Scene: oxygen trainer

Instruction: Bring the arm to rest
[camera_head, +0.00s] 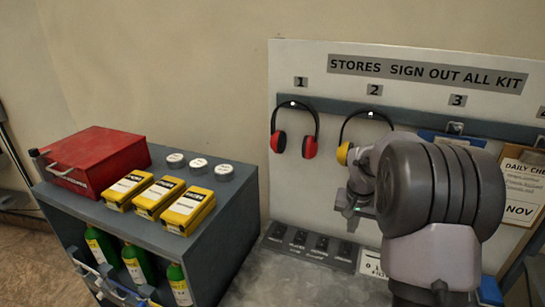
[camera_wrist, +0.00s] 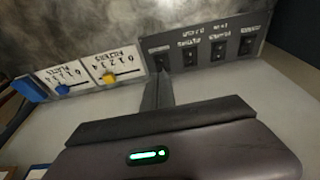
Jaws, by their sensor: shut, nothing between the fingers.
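My arm stands at the right in the head view, in front of the white sign-out board (camera_head: 400,90), with a bulky dark joint nearest the camera. My gripper (camera_head: 345,201) is left of that joint, partly hidden by it, near the board's lower part. In the wrist view my gripper's dark body with a green light fills the bottom, and the narrow closed fingers (camera_wrist: 158,88) point towards a grey switch panel (camera_wrist: 205,45). The gripper is shut and holds nothing. Whether the fingertips touch the panel is unclear.
Red ear defenders (camera_head: 311,147) and yellow ear defenders (camera_head: 343,153) hang on the board; my arm overlaps the yellow pair. A grey cabinet (camera_head: 225,195) at left carries a red toolbox (camera_head: 98,160), yellow boxes (camera_head: 158,196) and white round caps. Green bottles (camera_head: 135,264) stand below.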

